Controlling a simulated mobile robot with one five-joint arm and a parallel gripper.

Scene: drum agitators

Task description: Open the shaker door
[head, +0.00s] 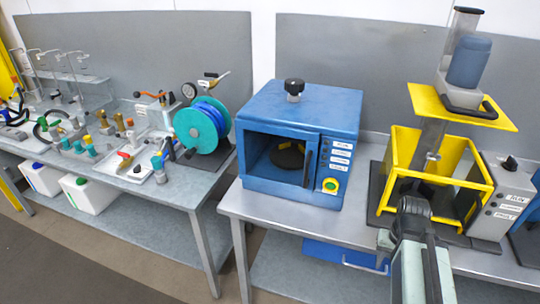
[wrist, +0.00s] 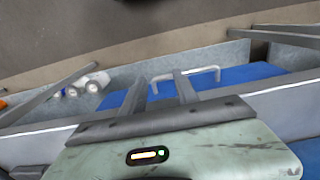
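The shaker (head: 342,110) is a blue box on the right bench in the head view. Its front shows a window-like door (head: 262,155) with a dark upright handle (head: 308,167) on its right edge; the door looks shut. A dark round thing shows inside. My arm reaches in from the bottom right of the head view, right of the shaker and in front of the yellow mixer; the fingertips cannot be made out there. In the wrist view my gripper (wrist: 160,80) has its two fingers apart with nothing between them. The shaker is not recognisable in the wrist view.
A yellow mixer frame (head: 398,165) and a grey control box (head: 500,205) stand right of the shaker. A blue panel (wrist: 235,76) with a pale handle (wrist: 205,72) is under the bench. The left bench (head: 120,190) holds a teal hose reel (head: 190,130) and fittings.

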